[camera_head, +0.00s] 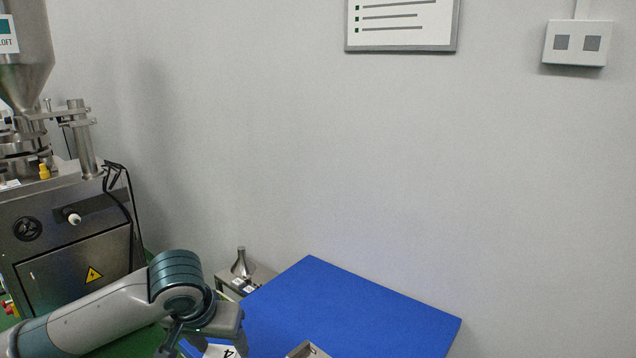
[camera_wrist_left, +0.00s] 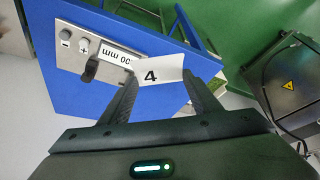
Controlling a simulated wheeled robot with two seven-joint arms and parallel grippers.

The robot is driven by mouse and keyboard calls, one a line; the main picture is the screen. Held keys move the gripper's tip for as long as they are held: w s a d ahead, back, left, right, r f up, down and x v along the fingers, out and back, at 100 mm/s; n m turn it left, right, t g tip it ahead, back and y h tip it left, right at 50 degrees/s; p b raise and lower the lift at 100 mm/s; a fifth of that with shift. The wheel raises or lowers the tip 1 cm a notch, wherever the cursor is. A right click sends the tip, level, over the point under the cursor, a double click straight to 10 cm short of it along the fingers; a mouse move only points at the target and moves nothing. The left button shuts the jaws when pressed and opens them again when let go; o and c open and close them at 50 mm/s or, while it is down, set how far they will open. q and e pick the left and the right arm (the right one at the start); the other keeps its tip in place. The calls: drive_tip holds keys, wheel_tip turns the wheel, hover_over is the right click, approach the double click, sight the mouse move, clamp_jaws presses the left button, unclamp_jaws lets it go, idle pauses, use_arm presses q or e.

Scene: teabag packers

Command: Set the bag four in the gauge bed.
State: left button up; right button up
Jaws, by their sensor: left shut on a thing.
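Bag four (camera_wrist_left: 158,71) is a white packet with a black 4, held between the fingertips of my left gripper (camera_wrist_left: 157,80) in the left wrist view. Its white face (camera_head: 220,351) also shows at the bottom of the head view, under my left wrist. My left gripper is shut on it, over the blue table. A metal gauge panel (camera_wrist_left: 72,58) with minus and plus knobs, a display reading in mm and a dark slider lies beside the bag in the wrist view. The gauge bed itself cannot be made out clearly. My right gripper is not in view.
The blue table (camera_head: 350,305) has clear room at its back and right. A metal part (camera_head: 307,351) is cut off at the bottom edge. A small metal unit (camera_head: 240,265) stands behind the table's left edge. A steel machine (camera_head: 70,235) stands at left.

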use_arm(q)
drive_tip(key=shift+n, duration=0.5)
drive_tip(key=s, duration=0.1)
drive_tip(key=s+a, duration=0.1)
drive_tip(key=s, duration=0.2)
drive_tip(key=shift+a+r, duration=0.1)
drive_tip(key=shift+a, duration=0.3)
drive_tip(key=s+f, duration=0.3)
drive_tip(key=f, duration=1.1)
drive_tip(key=shift+s, duration=0.3)
drive_tip(key=shift+d, duration=0.1)
